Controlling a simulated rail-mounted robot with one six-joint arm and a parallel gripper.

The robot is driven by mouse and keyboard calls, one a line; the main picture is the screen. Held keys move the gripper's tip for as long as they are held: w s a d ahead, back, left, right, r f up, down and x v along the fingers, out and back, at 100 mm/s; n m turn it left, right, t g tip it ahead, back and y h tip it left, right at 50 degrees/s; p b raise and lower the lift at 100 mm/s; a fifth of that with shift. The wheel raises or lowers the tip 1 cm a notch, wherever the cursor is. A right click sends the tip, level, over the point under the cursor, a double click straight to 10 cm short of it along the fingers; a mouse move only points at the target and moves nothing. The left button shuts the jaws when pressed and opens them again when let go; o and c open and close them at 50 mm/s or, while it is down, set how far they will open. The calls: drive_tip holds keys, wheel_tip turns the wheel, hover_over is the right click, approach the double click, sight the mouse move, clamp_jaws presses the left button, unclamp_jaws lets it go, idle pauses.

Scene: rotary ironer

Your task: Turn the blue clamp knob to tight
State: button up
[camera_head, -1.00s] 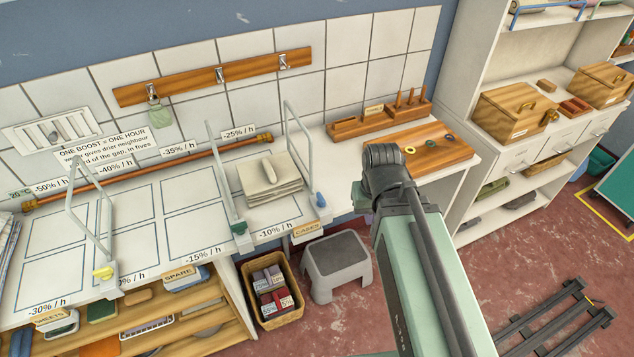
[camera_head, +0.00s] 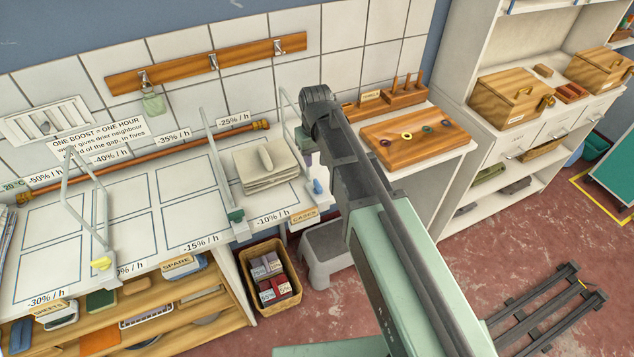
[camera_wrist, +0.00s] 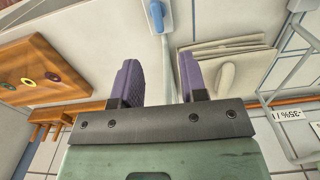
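The blue clamp knob (camera_head: 318,187) is at the front edge of the white counter, at the foot of the right-hand wire frame. It also shows at the top of the wrist view (camera_wrist: 158,16), beyond the fingertips and about in line with the gap between them. My gripper (camera_wrist: 158,78) is open and empty, with two purple fingers apart. In the head view it is partly hidden by my arm, just above and behind the blue knob. The knob and fingers look apart. I cannot read a tight or loose mark on the knob.
A green knob (camera_head: 236,215) and a yellow knob (camera_head: 102,263) sit on other frames to the left. Folded cloths (camera_head: 262,178) lie beside the blue knob's frame. A wooden board with rings (camera_head: 415,150) is to the right. A grey stool (camera_head: 318,262) stands below.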

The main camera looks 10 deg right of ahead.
sight(318, 183)
drive_tip(key=f+b, duration=1.1)
drive_tip(key=shift+s+d, duration=0.15)
drive_tip(key=shift+d, duration=0.05)
drive_tip(key=shift+r, duration=0.15)
clamp_jaws()
